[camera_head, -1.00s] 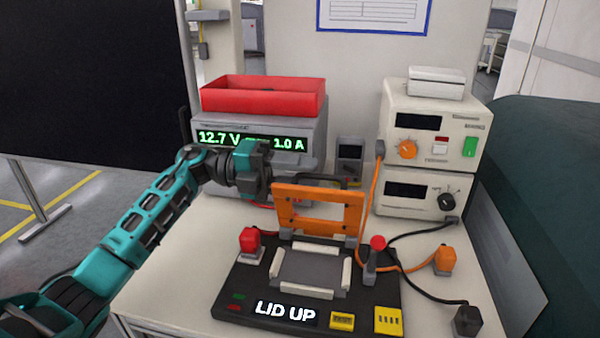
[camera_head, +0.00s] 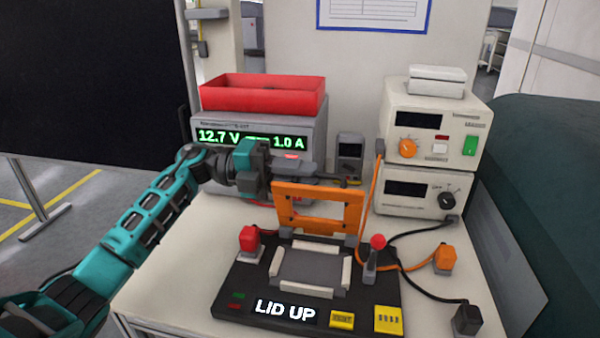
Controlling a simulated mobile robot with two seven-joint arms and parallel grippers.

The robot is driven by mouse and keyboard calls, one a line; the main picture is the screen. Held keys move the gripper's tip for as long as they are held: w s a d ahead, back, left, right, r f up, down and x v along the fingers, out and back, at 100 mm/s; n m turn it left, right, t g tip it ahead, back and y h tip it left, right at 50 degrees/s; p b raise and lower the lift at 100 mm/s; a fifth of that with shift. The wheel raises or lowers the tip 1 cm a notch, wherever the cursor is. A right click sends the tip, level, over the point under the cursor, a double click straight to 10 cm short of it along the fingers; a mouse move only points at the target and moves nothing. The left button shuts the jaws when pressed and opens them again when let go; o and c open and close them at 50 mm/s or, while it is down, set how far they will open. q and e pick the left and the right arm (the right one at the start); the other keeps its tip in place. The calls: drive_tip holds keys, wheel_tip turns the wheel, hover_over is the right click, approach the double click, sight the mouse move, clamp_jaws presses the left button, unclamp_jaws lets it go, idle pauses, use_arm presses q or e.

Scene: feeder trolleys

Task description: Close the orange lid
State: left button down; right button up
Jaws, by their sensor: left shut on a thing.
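The orange lid (camera_head: 320,225) is a rectangular frame standing upright at the back of the black test fixture (camera_head: 232,287). The fixture's display reads "LID UP". A grey plate between pale strips lies in front of the lid. My left gripper (camera_head: 335,178) reaches in from the left, with its fingers along and just behind the lid's top edge. The fingers are shut; what lies between them is too small to tell, and I cannot tell if they touch the lid. My right gripper is not in view.
A power supply (camera_head: 210,165) reading 12.7 V and 1.0 A carries a red tray (camera_head: 262,107). Two stacked instruments (camera_head: 460,135) stand at the right. A red-knobbed lever (camera_head: 377,243) and orange and black cables lie right of the lid.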

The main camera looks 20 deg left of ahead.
use_arm(q)
drive_tip(key=shift+s+r, duration=0.1)
drive_tip(key=shift+r, duration=0.05)
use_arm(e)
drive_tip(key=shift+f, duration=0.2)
use_arm(q)
drive_tip(key=shift+s+m+b, duration=0.45)
drive_tip(key=shift+m+b, duration=0.15)
drive_tip(key=shift+b, duration=0.15)
drive_tip(key=s+d+f+m+b, duration=0.1)
drive_tip(key=s+f+m+b, duration=0.1)
drive_tip(key=s+m+b, duration=0.4)
drive_tip(key=shift+d+f+b, duration=0.2)
drive_tip(key=shift+f+b, duration=0.1)
drive_tip(key=shift+b, duration=0.9)
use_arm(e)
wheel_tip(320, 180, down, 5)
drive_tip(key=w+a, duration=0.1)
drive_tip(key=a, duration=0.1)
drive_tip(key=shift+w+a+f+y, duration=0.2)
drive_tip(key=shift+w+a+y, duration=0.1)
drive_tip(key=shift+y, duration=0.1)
